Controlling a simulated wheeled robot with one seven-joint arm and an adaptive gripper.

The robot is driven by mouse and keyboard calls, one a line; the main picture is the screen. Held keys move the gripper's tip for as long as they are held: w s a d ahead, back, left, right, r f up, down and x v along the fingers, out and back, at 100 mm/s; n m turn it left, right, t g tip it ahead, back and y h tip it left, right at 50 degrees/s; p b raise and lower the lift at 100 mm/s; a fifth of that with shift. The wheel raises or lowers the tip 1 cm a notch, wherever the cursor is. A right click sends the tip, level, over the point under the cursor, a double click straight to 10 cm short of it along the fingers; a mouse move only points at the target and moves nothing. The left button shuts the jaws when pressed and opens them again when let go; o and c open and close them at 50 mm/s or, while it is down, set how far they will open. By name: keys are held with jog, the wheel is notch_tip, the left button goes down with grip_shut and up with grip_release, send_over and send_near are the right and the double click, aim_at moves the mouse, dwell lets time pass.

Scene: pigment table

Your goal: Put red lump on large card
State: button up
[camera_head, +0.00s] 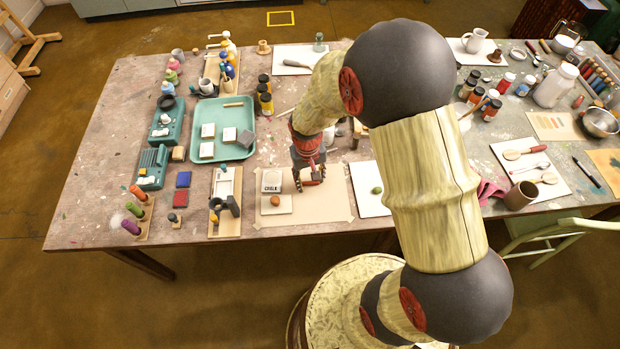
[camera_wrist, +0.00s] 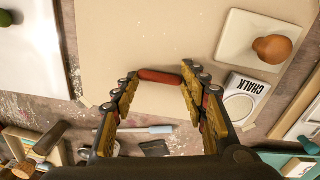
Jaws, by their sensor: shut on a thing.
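My gripper (camera_head: 311,180) is shut on the red lump (camera_wrist: 160,76), which spans the gap between the fingertips in the wrist view; its red also shows at the jaws in the head view. It is over the tan sheet; its height above the sheet is hard to tell. The large white card (camera_head: 366,204) lies to the right of the sheet in the head view, with a green lump (camera_head: 377,190) on it; its edge shows at left in the wrist view (camera_wrist: 35,75). A small white card (camera_head: 282,208) bears an orange-brown lump (camera_head: 275,200).
The tan sheet (camera_head: 325,212) has bare room around my gripper. A chalk box (camera_head: 271,182) stands beside the small card. A teal tray (camera_head: 235,152) lies further left. Bottles and jars crowd the back. My arm hides part of the table right of the large card.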

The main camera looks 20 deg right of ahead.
jog(key=shift+s+f, duration=0.1)
jog(key=shift+f, duration=0.3)
jog(key=o, duration=0.7)
notch_tip(320, 180, up, 13)
jog(key=p, duration=0.4)
notch_tip(320, 180, up, 13)
jog(key=t, duration=0.2)
send_over(309, 183)
jog(key=s, duration=0.3)
jog(key=s+r+t, duration=0.1)
jog(key=s+r, duration=0.3)
jog(key=s+r+t, duration=0.1)
jog(key=s+r, duration=0.3)
jog(key=s+a+r+n+t, duration=0.1)
jog(key=s+r, duration=0.3)
jog(key=s, duration=0.1)
jog(key=shift+s+a+r+t, duration=0.1)
jog(key=shift+t, duration=0.2)
